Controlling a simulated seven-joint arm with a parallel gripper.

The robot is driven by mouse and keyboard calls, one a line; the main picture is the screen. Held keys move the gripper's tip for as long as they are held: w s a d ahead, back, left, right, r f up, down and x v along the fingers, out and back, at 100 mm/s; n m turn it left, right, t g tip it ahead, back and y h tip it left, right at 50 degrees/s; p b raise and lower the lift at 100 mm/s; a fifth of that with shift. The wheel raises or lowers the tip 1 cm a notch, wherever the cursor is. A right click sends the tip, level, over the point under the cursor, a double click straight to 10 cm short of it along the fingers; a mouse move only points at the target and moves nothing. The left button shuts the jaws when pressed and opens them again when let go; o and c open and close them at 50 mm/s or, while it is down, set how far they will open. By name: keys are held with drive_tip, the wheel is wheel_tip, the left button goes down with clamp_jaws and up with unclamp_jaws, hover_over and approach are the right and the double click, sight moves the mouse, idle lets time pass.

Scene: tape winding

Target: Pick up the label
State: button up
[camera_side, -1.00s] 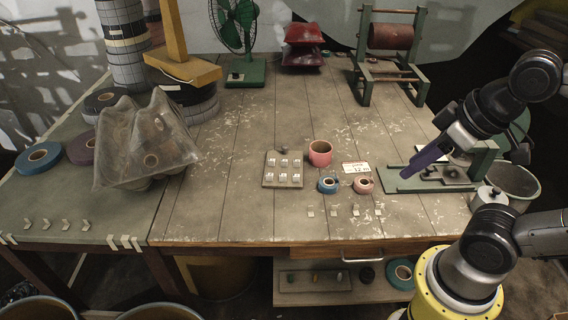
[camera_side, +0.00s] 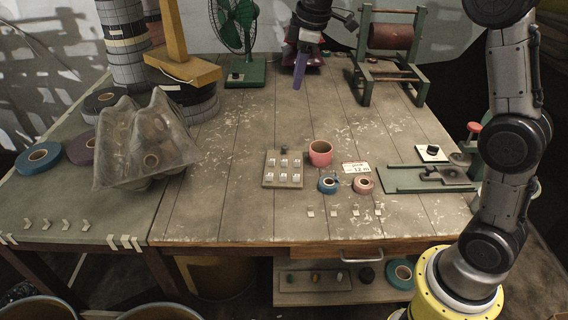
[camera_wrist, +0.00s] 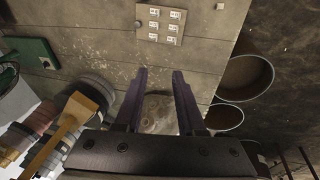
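Small white labels sit in rows on a grey-brown board (camera_side: 270,180) in the middle of the table; one label (camera_side: 283,178) is in the lower row. The board also shows at the top of the wrist view (camera_wrist: 145,35). A white card (camera_side: 356,168) with red and black print lies to the right of it. My gripper (camera_side: 298,86) hangs above the back of the table, well away from the board. In the wrist view, its two purple fingers (camera_wrist: 159,73) are apart with nothing between them.
A pink cup (camera_side: 320,153), a blue tape roll (camera_side: 328,185) and a pink tape roll (camera_side: 363,185) stand right of the board. A grey moulded carton (camera_side: 145,145) is at left. A green fan (camera_side: 236,30) and a roller stand (camera_side: 390,45) are at the back. The table's centre is mostly clear.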

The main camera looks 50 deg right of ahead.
drive_tip(key=w+d+f+g, duration=0.1)
drive_tip(key=w+f, duration=0.1)
drive_tip(key=f, duration=0.6)
drive_tip(key=w+d+f+g, duration=0.1)
drive_tip(key=w+f, duration=0.1)
drive_tip(key=f, duration=0.6)
drive_tip(key=w+d+f, duration=0.1)
drive_tip(key=w+f, duration=0.2)
drive_tip(key=f, duration=0.5)
drive_tip(key=shift+w+d+f+g, duration=0.1)
drive_tip(key=shift+d+f+g, duration=0.25)
drive_tip(key=shift+f+g, duration=0.05)
drive_tip(key=shift+w+f, duration=0.15)
drive_tip(key=shift+f, duration=1.4)
drive_tip(key=shift+w+f, duration=0.1)
drive_tip(key=shift+f, duration=1.4)
clamp_jaws()
